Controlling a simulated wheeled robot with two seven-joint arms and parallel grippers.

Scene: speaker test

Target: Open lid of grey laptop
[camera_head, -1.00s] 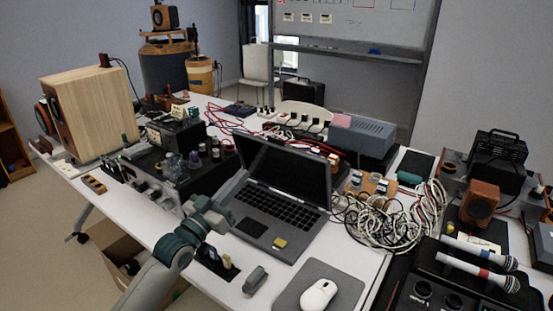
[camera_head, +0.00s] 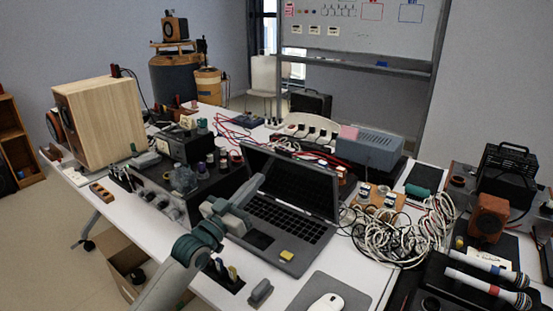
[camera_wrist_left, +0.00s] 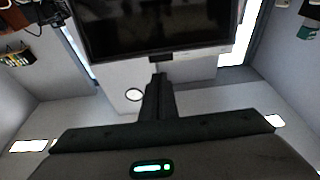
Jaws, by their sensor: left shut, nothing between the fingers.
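The grey laptop (camera_head: 262,236) sits on the white table with its lid (camera_head: 290,186) raised and its dark screen facing me. Its keyboard and touchpad are uncovered. My left gripper (camera_head: 257,184) reaches over the laptop's left side, with its tip in front of the left part of the screen. I cannot tell whether it touches the lid. In the left wrist view the fingers (camera_wrist_left: 158,88) are together with nothing between them. A large dark panel fills the top of that view; I cannot tell what it is. My right gripper is in neither view.
A yellow block (camera_head: 287,255) lies on the laptop's front edge. A white mouse (camera_head: 326,303) on a grey pad is in front. Tangled white cables (camera_head: 405,232) lie close on the right. Black equipment (camera_head: 175,185) and a wooden speaker (camera_head: 105,118) stand left. A blue-grey box (camera_head: 370,146) is behind.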

